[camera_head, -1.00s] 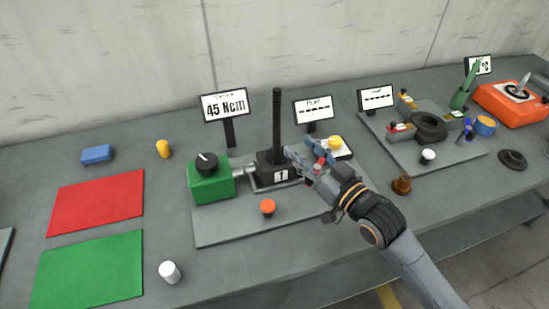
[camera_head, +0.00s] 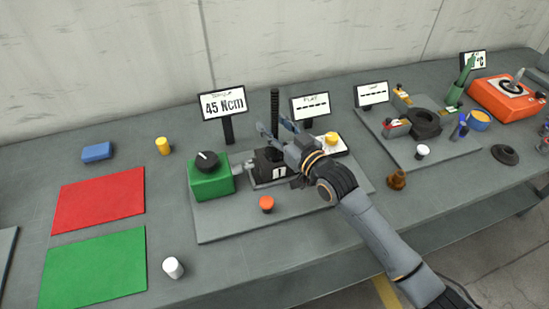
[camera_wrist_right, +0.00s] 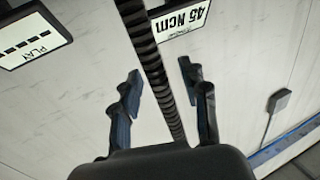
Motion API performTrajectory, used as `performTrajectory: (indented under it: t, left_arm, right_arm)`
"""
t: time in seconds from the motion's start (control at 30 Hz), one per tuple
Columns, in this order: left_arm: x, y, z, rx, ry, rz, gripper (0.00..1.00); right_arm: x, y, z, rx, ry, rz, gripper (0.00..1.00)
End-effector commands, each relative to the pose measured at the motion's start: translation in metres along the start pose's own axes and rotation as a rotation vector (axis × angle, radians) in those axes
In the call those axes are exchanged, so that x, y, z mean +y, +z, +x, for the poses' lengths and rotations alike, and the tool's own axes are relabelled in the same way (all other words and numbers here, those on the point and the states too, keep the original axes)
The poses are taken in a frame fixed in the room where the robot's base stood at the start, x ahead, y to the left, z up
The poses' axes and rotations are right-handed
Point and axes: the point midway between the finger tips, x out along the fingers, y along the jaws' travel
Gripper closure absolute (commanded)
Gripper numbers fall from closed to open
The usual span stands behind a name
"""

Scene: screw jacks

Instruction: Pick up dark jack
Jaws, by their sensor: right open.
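The dark jack (camera_head: 268,166) stands upright in the fixture on the grey test plate, with a white label on its front and a tall black threaded spindle (camera_head: 275,103) rising from it. My right gripper (camera_head: 270,130) is open at the spindle, just above the jack's body, and partly covers the jack. In the right wrist view the spindle (camera_wrist_right: 150,62) runs between the two spread fingers (camera_wrist_right: 165,92), with a visible gap on each side. The jack's body does not show there. My left gripper is not in view.
A green box with a black knob (camera_head: 209,177) adjoins the jack on the left. Display signs (camera_head: 223,104) stand behind. An orange button (camera_head: 266,204) is in front. Red (camera_head: 98,200) and green mats (camera_head: 95,268) lie at left. Another fixture (camera_head: 425,122) stands at right.

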Motion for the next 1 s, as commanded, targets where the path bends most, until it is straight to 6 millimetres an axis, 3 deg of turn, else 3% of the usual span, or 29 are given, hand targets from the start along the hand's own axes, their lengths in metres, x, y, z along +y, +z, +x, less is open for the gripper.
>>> performTrajectory:
  t: [0.13,0.37,0.57,0.6,1.0]
  left_arm:
    - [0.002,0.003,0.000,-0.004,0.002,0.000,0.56]
    - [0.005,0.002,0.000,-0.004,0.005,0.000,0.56]
    - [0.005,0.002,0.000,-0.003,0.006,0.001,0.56]
    - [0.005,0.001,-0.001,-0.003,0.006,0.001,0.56]
    - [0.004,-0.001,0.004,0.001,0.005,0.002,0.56]
  right_arm:
    - [0.000,0.000,0.000,0.000,0.000,0.000,0.56]
    - [0.000,0.000,-0.001,0.000,0.000,0.000,1.00]
    - [0.000,0.001,-0.001,-0.001,0.000,0.000,1.00]
    - [0.000,-0.014,0.001,0.030,-0.001,-0.003,1.00]
    - [0.000,-0.020,0.001,0.030,-0.001,-0.003,1.00]
